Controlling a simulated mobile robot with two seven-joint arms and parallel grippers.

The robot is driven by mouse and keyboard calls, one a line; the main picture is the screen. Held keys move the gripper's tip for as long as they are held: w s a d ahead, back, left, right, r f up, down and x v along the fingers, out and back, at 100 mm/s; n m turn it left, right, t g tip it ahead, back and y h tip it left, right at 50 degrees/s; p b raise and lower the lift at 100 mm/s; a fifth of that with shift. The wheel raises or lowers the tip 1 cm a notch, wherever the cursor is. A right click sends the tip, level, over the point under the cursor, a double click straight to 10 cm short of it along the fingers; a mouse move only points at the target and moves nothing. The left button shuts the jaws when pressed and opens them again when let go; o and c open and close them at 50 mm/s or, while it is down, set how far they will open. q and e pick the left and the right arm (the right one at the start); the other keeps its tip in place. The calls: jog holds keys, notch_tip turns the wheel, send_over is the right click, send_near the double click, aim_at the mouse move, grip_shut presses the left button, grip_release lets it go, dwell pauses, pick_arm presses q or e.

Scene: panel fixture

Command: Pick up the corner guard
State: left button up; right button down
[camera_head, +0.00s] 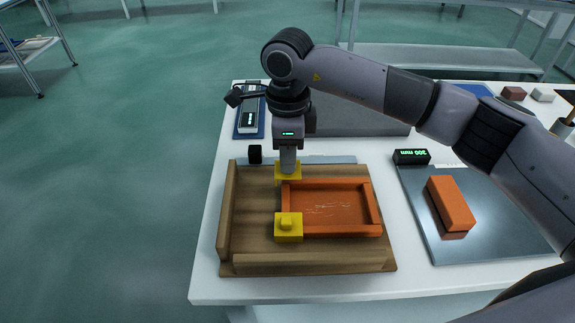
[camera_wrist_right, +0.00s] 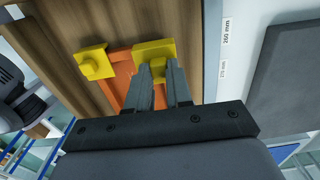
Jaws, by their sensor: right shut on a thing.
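A yellow corner guard (camera_head: 281,178) sits at the far left corner of the orange tray-like panel (camera_head: 376,212), on the wooden fixture (camera_head: 330,262). My right gripper (camera_head: 288,169) comes straight down onto this guard and is shut on its raised knob. The right wrist view shows the fingers (camera_wrist_right: 164,74) at the guard (camera_wrist_right: 152,48). The fingers hide part of the knob, and I cannot tell whether the guard is lifted. A second yellow guard (camera_head: 288,231) with a knob sits at the near left corner of the panel; it also shows in the right wrist view (camera_wrist_right: 95,64). My left gripper is out of view.
A wooden rail (camera_head: 227,212) stands along the fixture's left side. A metal plate (camera_head: 485,240) with an orange block (camera_head: 451,204) lies to the right, beside a small display (camera_head: 411,156). A grey slab (camera_head: 355,124) lies behind. The white table's (camera_head: 207,262) near left strip is clear.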

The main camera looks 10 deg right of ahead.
notch_tip(320, 180, up, 16)
jog(key=f+b, duration=0.1)
jog(key=f, duration=0.5)
jog(key=f+b, duration=0.1)
jog(key=f, duration=0.5)
jog(key=shift+d+f, duration=0.2)
jog(key=shift+f, duration=0.2)
pick_arm(q)
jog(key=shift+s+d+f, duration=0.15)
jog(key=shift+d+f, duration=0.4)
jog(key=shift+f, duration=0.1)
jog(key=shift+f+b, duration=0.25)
jog(key=shift+b, duration=0.1)
pick_arm(e)
jog(key=shift+f, duration=0.1)
jog(key=shift+s+f+b, duration=0.1)
jog(key=shift+f+b, duration=0.45)
jog(key=shift+f, duration=0.3)
jog(key=shift+f+b, duration=0.55)
jog(key=shift+f, duration=0.2)
jog(key=shift+f+b, duration=0.5)
jog(key=shift+f, duration=0.25)
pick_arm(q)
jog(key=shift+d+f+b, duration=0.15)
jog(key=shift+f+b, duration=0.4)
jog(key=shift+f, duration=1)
pick_arm(e)
jog(key=shift+f, duration=0.85)
